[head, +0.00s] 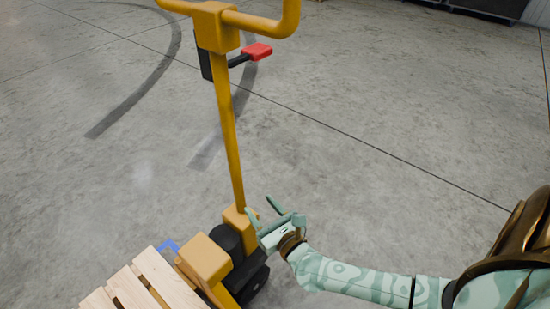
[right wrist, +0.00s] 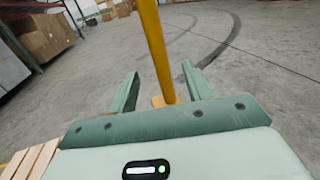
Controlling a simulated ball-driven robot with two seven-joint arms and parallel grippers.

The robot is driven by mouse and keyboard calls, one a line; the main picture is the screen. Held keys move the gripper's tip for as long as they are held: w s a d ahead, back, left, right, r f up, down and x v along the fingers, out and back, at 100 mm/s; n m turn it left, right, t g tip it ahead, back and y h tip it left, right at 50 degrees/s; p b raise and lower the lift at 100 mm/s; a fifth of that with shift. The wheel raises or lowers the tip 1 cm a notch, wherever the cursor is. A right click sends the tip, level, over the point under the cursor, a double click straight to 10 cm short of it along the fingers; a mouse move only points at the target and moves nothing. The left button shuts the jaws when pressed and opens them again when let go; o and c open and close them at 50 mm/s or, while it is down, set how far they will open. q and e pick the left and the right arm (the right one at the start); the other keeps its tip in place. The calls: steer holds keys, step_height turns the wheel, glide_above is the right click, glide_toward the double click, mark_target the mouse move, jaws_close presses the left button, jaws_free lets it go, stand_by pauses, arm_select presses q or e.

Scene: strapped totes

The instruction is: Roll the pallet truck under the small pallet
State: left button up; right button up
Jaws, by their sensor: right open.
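The yellow pallet truck (head: 205,260) stands at the bottom centre of the head view, with its upright handle shaft (head: 228,130) rising to a crossbar. A red-tipped lever (head: 257,51) sticks out near the top. The small wooden pallet (head: 152,280) is at the bottom left, beside the truck's body; the forks are mostly hidden there. My right gripper (head: 268,212) is open near the foot of the shaft. In the right wrist view the shaft (right wrist: 157,50) shows between the spread fingers (right wrist: 163,90), beyond them; I cannot tell whether they touch it. My left gripper is not in view.
The concrete floor (head: 370,80) is open behind and right of the truck, with dark tyre marks (head: 140,95). In the right wrist view, cardboard boxes (right wrist: 45,38) stand on shelving at the far left. Pallet slats (right wrist: 32,160) show at the lower left.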

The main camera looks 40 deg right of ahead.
arm_select(q)
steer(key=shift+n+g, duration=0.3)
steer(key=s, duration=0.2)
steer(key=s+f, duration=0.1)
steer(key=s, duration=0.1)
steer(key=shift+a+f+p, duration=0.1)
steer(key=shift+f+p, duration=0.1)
steer(key=shift+p, duration=0.1)
arm_select(e)
steer(key=s, duration=0.4)
steer(key=shift+s+a, duration=0.15)
steer(key=shift+s, duration=0.1)
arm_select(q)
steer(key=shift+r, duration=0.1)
